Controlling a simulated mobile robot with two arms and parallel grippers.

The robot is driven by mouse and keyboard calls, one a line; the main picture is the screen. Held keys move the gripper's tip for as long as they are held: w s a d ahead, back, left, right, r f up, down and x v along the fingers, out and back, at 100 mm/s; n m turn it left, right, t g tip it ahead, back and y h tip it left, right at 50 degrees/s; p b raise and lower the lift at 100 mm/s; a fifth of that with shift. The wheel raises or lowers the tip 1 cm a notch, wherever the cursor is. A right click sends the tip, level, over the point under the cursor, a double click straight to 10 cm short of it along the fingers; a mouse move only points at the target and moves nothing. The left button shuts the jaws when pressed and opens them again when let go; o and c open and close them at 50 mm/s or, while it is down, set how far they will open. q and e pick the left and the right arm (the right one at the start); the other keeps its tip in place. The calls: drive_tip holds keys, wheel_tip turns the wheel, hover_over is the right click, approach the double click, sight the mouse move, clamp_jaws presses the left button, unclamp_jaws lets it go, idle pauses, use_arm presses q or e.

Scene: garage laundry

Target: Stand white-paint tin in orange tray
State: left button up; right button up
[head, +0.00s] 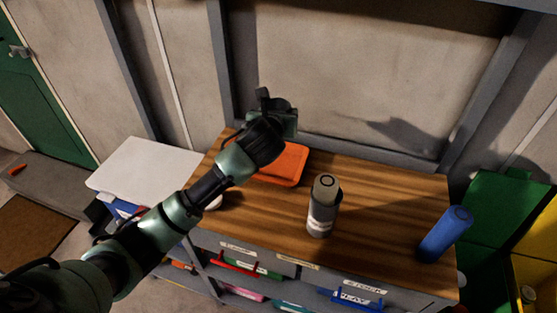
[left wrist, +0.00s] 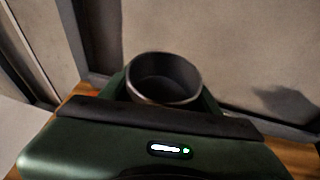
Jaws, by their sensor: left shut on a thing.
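My left gripper (head: 272,112) is above the back of the wooden bench, over the far side of the orange tray (head: 291,165). In the left wrist view it is shut on a round, dark grey, open-topped tin (left wrist: 163,78), upright between the fingers. No label shows on this tin, so I cannot tell whether it is the white-paint one. My arm and gripper hide part of the tray, and I cannot tell the gap between tin and tray. My right gripper is not in view.
A grey can with a beige top (head: 322,212) stands mid-bench (head: 385,205). A blue cylinder (head: 445,234) is near the right edge. A white object (head: 214,202) is partly behind my arm. A white board (head: 145,167) lies left of the bench. The wall is close behind.

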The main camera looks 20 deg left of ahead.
sight(279, 170)
use_arm(q)
wheel_tip(279, 170, down, 18)
drive_tip(key=shift+d+r, duration=0.1)
drive_tip(key=shift+d, duration=0.05)
idle(0.4)
drive_tip(key=o, duration=1.3)
drive_tip(key=shift+s, duration=0.1)
drive_tip(key=shift+c, duration=0.2)
drive_tip(key=shift+s+r, duration=0.1)
drive_tip(key=shift+s, duration=0.1)
drive_tip(key=v, duration=1.1)
drive_tip(key=shift+s+d+r, duration=0.1)
drive_tip(key=shift+s+r, duration=0.05)
drive_tip(key=shift+s, duration=0.1)
